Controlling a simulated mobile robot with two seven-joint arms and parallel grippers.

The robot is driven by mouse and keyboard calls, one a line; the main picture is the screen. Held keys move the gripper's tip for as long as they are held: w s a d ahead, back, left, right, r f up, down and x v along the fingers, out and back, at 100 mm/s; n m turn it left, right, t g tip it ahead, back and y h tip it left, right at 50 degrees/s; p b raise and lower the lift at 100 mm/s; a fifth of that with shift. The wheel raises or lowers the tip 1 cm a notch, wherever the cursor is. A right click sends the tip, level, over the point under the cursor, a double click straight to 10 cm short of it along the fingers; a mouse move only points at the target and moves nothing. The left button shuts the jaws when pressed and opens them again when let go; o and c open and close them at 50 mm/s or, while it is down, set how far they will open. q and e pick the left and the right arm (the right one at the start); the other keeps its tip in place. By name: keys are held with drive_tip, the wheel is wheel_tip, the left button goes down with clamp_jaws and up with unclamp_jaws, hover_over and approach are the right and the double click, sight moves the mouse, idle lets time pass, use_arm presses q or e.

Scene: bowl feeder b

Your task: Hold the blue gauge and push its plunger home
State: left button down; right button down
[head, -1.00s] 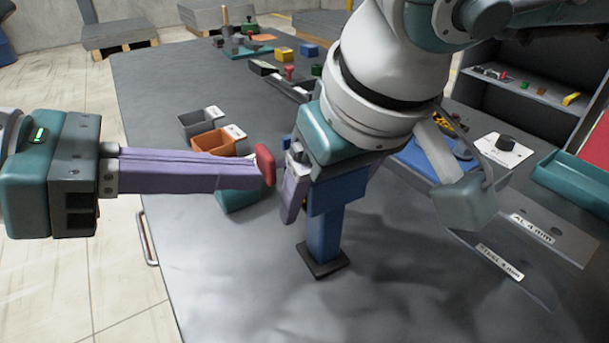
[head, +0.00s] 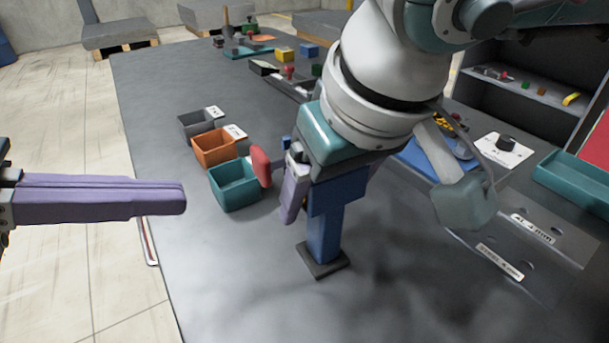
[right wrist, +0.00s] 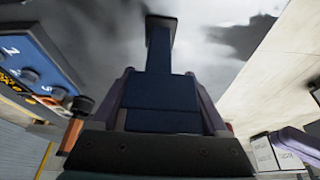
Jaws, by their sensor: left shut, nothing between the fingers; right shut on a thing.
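The blue gauge (head: 324,228) is upright in my right gripper (head: 295,200), with its dark foot pointing down at the table; I cannot tell if the foot touches. In the right wrist view the blue body (right wrist: 160,98) lies between the two purple fingers. A red knob (head: 261,166), seemingly the plunger head, sticks out left of the right gripper; its link to the gauge is hidden. My left gripper (head: 183,198) is shut and empty, pointing right, clearly apart from the knob.
A blue panel (head: 420,160) and labelled plates (head: 500,262) lie to the right. The table (head: 225,280) in front is clear.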

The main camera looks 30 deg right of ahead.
idle(0.3)
unclamp_jaws()
drive_tip(key=v, duration=1.1)
drive_tip(key=s+p, duration=0.8)
drive_tip(key=p, duration=0.4)
drive_tip(key=shift+s+a+r+p, duration=0.2)
drive_tip(key=shift+a+r+p, duration=0.1)
drive_tip(key=shift+r+p, duration=0.15)
